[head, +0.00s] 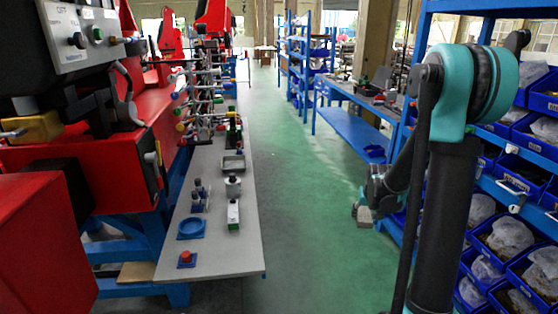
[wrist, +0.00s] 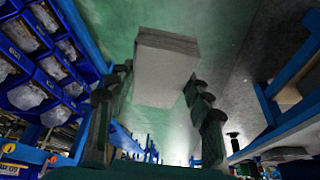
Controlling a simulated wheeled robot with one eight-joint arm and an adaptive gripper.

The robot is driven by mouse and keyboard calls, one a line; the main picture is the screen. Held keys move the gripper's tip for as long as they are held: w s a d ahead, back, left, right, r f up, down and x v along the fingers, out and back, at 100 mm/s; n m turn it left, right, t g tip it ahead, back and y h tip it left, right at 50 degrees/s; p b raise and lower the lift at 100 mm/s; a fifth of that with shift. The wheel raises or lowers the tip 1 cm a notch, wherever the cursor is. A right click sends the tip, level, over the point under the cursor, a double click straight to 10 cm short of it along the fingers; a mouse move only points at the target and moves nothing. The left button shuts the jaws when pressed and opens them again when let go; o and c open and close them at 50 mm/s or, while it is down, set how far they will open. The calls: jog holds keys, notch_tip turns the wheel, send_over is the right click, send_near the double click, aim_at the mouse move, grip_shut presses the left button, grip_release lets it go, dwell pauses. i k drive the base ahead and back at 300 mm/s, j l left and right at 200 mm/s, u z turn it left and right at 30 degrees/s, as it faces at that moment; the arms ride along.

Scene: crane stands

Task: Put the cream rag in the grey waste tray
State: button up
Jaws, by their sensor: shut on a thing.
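My gripper (head: 363,207) hangs over the green floor, right of the long grey table, and is shut on a pale, folded, block-shaped thing that looks like the cream rag (head: 365,217). In the wrist view the rag (wrist: 165,70) sits between the two dark fingers of my gripper (wrist: 157,88), touching or nearly touching both, and looks greyish white in shade. The grey waste tray (head: 233,163) appears as a small shallow rectangular tray on the table, toward its middle. My gripper is well apart from it.
Shelves of blue bins (head: 497,240) stand close on the right. The green aisle (head: 315,230) is clear.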

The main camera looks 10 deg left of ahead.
aim_at(235, 166)
jog(key=i+l+z, duration=0.15)
jog(key=i+z, duration=0.15)
jog(key=i, duration=0.35)
jog(key=i+l+u, duration=0.1)
jog(key=i+u, duration=0.2)
jog(key=u, duration=0.15)
jog(key=i+l+u, duration=0.15)
jog(key=i+u, duration=0.15)
jog(key=u, duration=0.15)
jog(key=i+u, duration=0.35)
jog(key=i+l+u, duration=0.2)
jog(key=u, duration=0.2)
jog(key=i+l+u, duration=0.35)
jog(key=k+j, duration=0.05)
jog(key=j, duration=0.05)
